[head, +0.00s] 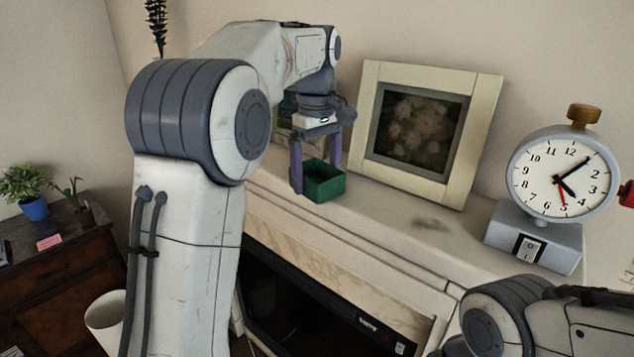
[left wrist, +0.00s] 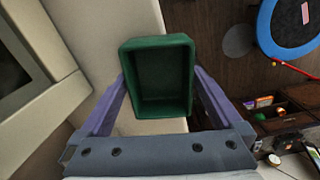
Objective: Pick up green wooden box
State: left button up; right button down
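The green wooden box (head: 322,187) is an open-topped box at the front edge of the mantel shelf. My left gripper (head: 317,172) points down over it, with one purple finger on each side of the box. In the left wrist view the box (left wrist: 157,80) is between the two fingers, its empty inside facing the camera. No gap shows between the fingers and its side walls there. Whether its base touches the shelf is hard to tell. Only a part of my right arm shows at the lower right of the head view; its gripper is out of sight.
A cream picture frame (head: 451,150) leans on the wall right of the box. A grey clock scale (head: 562,180) stands farther right. The shelf (head: 385,215) is clear between them and the box. A dark cabinet with plants (head: 36,205) and a white bin (head: 103,312) are at left.

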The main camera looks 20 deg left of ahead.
pick_arm(q)
jog(key=c, duration=1.1)
jog(key=shift+c, duration=0.2)
jog(key=shift+r, duration=0.15)
